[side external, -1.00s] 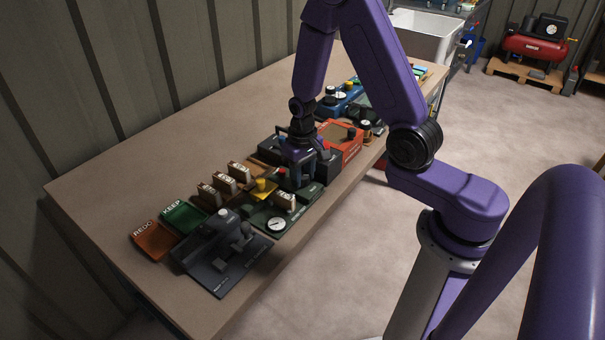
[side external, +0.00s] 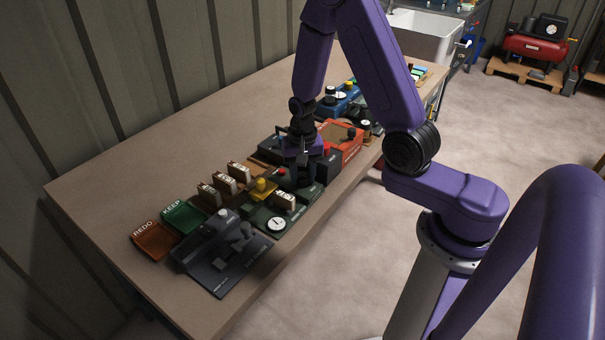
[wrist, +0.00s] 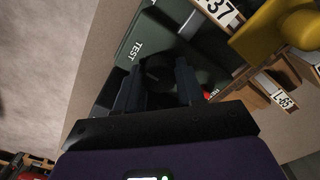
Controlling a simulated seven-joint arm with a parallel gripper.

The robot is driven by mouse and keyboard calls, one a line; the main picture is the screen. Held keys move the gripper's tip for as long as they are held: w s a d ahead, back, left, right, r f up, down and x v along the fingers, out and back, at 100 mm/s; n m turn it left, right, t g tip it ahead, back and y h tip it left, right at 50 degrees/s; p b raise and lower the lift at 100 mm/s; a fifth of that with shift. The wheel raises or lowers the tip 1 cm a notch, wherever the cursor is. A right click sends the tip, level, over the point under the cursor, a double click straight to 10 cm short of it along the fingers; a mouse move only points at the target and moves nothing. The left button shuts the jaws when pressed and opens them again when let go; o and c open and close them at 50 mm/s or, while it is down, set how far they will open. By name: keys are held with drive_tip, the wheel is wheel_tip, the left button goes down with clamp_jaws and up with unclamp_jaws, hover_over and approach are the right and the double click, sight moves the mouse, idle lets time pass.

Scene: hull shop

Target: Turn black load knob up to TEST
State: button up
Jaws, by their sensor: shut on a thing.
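The black load knob (wrist: 158,72) shows in the wrist view as a dark round shape between my two fingers. My gripper (wrist: 156,88) is shut on it, and the fingers hide part of it. A white TEST label (wrist: 137,50) is on the dark green panel (wrist: 176,34) just beyond the fingers. In the side view my gripper (side external: 304,182) points down over the dark green unit (side external: 309,194) near the front edge of the bench. The knob is hidden there, and I cannot tell where its pointer lies.
A yellow part (wrist: 275,35) and a numbered tag (wrist: 215,10) are close to the gripper. In the side view a dial gauge (side external: 277,224), an orange-red unit (side external: 342,135) and a dark grey fixture (side external: 222,255) stand nearby. The bench top (side external: 150,160) behind is clear.

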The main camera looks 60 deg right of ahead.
sight(303, 175)
idle(0.3)
drive_tip(key=o, duration=1)
drive_tip(key=shift+o, duration=0.2)
drive_tip(key=shift+r, duration=0.1)
wheel_tip(303, 175, up, 17)
drive_tip(key=shift+r, duration=0.15)
